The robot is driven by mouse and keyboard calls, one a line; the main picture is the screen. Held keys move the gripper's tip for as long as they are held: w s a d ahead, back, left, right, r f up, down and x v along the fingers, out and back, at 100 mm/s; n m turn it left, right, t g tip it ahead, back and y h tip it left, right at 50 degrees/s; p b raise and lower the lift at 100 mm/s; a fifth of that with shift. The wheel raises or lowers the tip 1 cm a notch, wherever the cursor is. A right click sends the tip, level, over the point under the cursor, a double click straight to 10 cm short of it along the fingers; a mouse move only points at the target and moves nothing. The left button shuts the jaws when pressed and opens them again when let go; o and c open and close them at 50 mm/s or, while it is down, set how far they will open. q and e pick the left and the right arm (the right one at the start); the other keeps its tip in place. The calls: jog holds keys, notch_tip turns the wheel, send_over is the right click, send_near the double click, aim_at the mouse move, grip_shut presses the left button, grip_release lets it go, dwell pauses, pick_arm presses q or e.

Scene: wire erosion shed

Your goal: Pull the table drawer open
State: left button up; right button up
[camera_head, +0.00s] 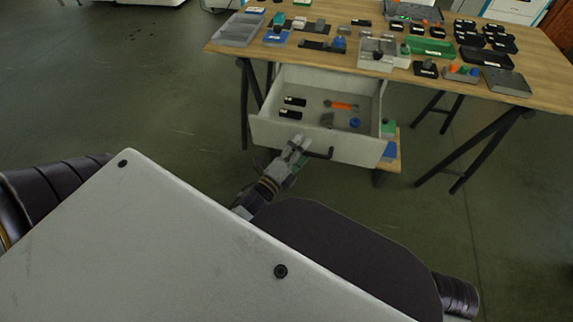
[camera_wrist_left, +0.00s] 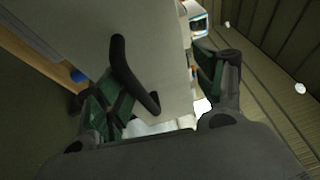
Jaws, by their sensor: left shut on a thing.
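The table drawer (camera_head: 341,150) is a pale grey box under the wooden table, pulled well out so its inside shows. Its dark bar handle (camera_head: 320,155) is on the front panel. My left gripper (camera_head: 298,146) is at the left part of the handle, shut on it, and hides that end. In the left wrist view the handle (camera_wrist_left: 138,88) runs down the pale drawer front (camera_wrist_left: 155,55), close to the left finger; the exact contact is hard to see. My right gripper is not in view.
The drawer holds two black pieces (camera_head: 291,114), an orange tool (camera_head: 344,105) and a blue round piece (camera_head: 354,123). The wooden table (camera_head: 340,62) carries many small parts and trays. Dark trestle legs (camera_head: 482,146) stand at the right. Floor at left (camera_head: 130,90) is clear.

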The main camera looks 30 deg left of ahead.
pick_arm(q)
jog(key=shift+s+a+r, duration=0.1)
jog(key=shift+s+r, duration=0.2)
jog(key=shift+s, duration=0.25)
jog(key=shift+s+r, duration=0.25)
jog(key=shift+s, duration=0.25)
jog(key=shift+c, duration=0.4)
jog(key=shift+s, duration=0.55)
jog(key=c, duration=0.5)
jog(key=shift+s+a+f, duration=0.1)
jog(key=shift+s+f, duration=0.1)
jog(key=shift+s, duration=0.5)
jog(key=shift+s+a+f, duration=0.1)
jog(key=shift+s+f, duration=0.1)
jog(key=shift+s, duration=0.5)
jog(key=shift+s+a+f, duration=0.1)
jog(key=shift+s+f, duration=0.1)
jog(key=shift+s, duration=0.5)
jog(key=shift+c, duration=0.2)
jog(key=shift+d+p, duration=0.1)
jog(key=shift+p, duration=0.4)
jog(key=shift+o, duration=0.3)
